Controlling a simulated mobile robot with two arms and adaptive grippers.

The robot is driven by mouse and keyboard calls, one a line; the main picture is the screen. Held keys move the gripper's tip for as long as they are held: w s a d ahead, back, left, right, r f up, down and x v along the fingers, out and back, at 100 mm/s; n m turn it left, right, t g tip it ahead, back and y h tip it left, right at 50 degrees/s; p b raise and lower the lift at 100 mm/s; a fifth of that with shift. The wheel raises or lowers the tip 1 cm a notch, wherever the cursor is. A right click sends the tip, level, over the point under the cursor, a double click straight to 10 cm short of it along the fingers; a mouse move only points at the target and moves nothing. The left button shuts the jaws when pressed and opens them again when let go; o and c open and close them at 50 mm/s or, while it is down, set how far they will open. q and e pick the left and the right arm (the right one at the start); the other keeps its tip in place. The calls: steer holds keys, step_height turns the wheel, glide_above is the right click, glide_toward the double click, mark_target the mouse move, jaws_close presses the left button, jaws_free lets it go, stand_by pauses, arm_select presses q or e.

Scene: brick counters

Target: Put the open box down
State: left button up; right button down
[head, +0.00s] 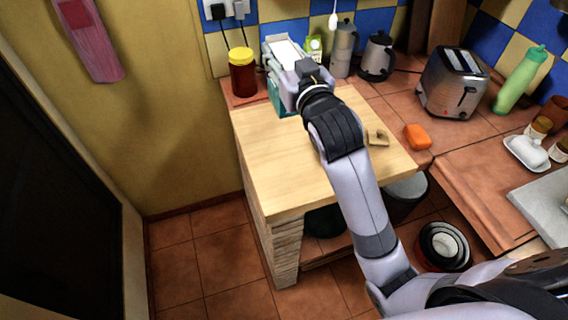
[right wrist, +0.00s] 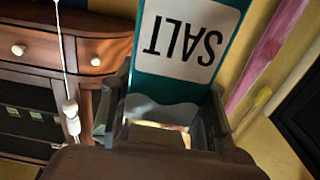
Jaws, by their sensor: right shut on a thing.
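The open box is a teal salt box (head: 282,104) with a white label, at the back of the wooden counter top (head: 270,150) in the head view. In the right wrist view the box (right wrist: 190,75) shows its SALT label upside down. My right gripper (head: 284,62) is shut on the box, with a finger on each side of it, as the right wrist view also shows (right wrist: 165,110). The gripper and hand cover much of the box. I cannot tell whether its base touches the counter. My left gripper is not in view.
A jar with a yellow lid (head: 242,75) stands close left of the box. A moka pot (head: 343,50), a kettle (head: 377,58) and a toaster (head: 453,82) stand to the right. A small beige item (head: 377,138) and an orange sponge (head: 417,137) lie nearer. The counter's front left is clear.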

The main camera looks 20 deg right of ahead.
step_height(320, 180, down, 19)
steer(key=shift+w+f+b, duration=0.15)
steer(key=shift+b, duration=0.2)
stand_by(0.3)
steer(key=shift+f, duration=0.2)
steer(key=c, duration=0.9)
jaws_free()
steer(key=shift+c, duration=0.2)
steer(key=s+b, duration=0.2)
steer(key=s, duration=1)
steer(key=shift+d+r, duration=0.2)
steer(key=shift+d, duration=0.05)
